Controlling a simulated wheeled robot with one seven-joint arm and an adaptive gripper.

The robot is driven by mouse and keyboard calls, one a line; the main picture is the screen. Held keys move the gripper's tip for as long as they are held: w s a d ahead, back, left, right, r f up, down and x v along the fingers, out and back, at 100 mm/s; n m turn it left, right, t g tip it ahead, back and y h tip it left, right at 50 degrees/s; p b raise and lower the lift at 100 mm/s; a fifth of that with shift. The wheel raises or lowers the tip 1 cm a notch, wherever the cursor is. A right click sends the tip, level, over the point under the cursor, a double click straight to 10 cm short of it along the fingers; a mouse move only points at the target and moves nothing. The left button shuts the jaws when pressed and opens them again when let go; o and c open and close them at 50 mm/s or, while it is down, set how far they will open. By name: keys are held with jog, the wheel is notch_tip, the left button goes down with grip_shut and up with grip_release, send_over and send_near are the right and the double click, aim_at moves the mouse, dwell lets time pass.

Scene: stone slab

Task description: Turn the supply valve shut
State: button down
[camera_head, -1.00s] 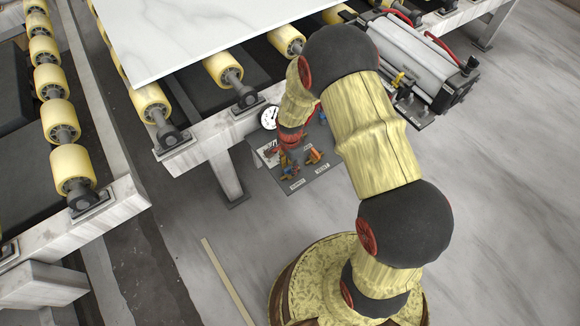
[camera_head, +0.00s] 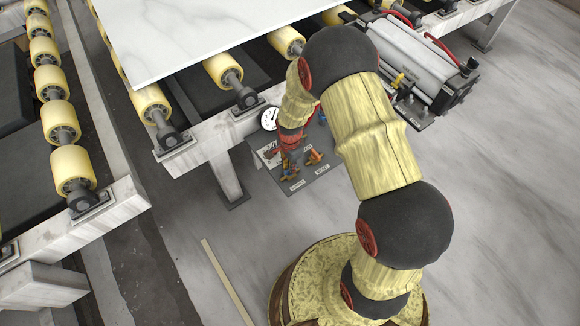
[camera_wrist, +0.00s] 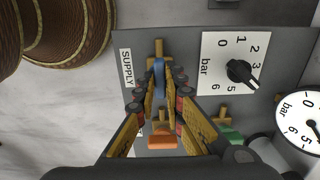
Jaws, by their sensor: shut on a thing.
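The supply valve has a blue lever (camera_wrist: 159,76) beside the SUPPLY label (camera_wrist: 127,69) in the wrist view. The lever runs up and down in that picture, roughly in line with the brass fitting (camera_wrist: 159,47) above it. My gripper (camera_wrist: 160,94) is shut on the blue lever, with one finger on each side; the fingers hide part of it. In the head view the blue lever (camera_head: 289,173) is small, at the front left of the grey panel (camera_head: 322,178), and my fingertips there are too small to make out clearly.
An orange lever (camera_wrist: 163,139) lies between my finger links in the wrist view. A regulator knob (camera_wrist: 241,73), a green part (camera_wrist: 229,137) and a round gauge (camera_wrist: 306,117) are to the right. The roller conveyor frame (camera_head: 205,142) with a white slab (camera_head: 200,35) stands behind the panel.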

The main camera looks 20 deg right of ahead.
jog(key=n+p, duration=0.3)
jog(key=n, duration=0.2)
jog(key=shift+r, duration=0.1)
jog(key=n+p, duration=0.2)
jog(key=n, duration=0.4)
jog(key=n+p, duration=0.1)
jog(key=n, duration=0.2)
jog(key=shift+n+p, duration=0.7)
jog(key=shift+n, duration=1.3)
jog(key=c, duration=1.9)
grip_release()
